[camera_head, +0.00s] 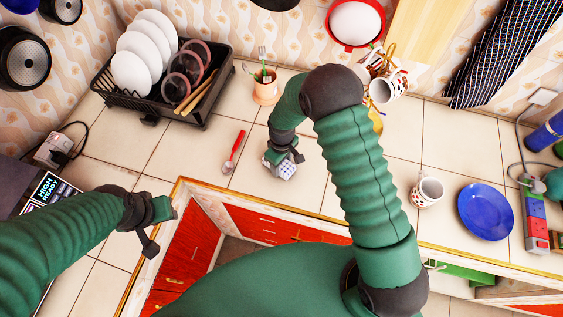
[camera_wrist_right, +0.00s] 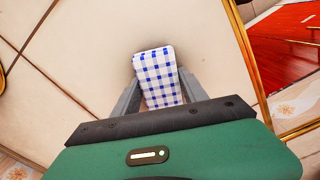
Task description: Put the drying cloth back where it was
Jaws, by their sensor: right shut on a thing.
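The drying cloth, folded and white with a blue check, shows in the head view (camera_head: 287,171) just above or on the tiled counter, close to its front edge. My right gripper (camera_head: 283,160) is shut on it. In the right wrist view the cloth (camera_wrist_right: 157,75) sits between the two grey fingers of my right gripper (camera_wrist_right: 158,92), with the pale counter behind it. Whether the cloth touches the counter is not clear. My left gripper (camera_head: 155,225) is at the left, in front of the counter edge, its fingers spread and empty.
A black dish rack (camera_head: 160,80) with plates and glasses stands back left. A small pot (camera_head: 265,88), a mug (camera_head: 428,191), a blue plate (camera_head: 486,211) and a dark striped cloth (camera_head: 508,50) are around. Counter between spoon and rack is clear.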

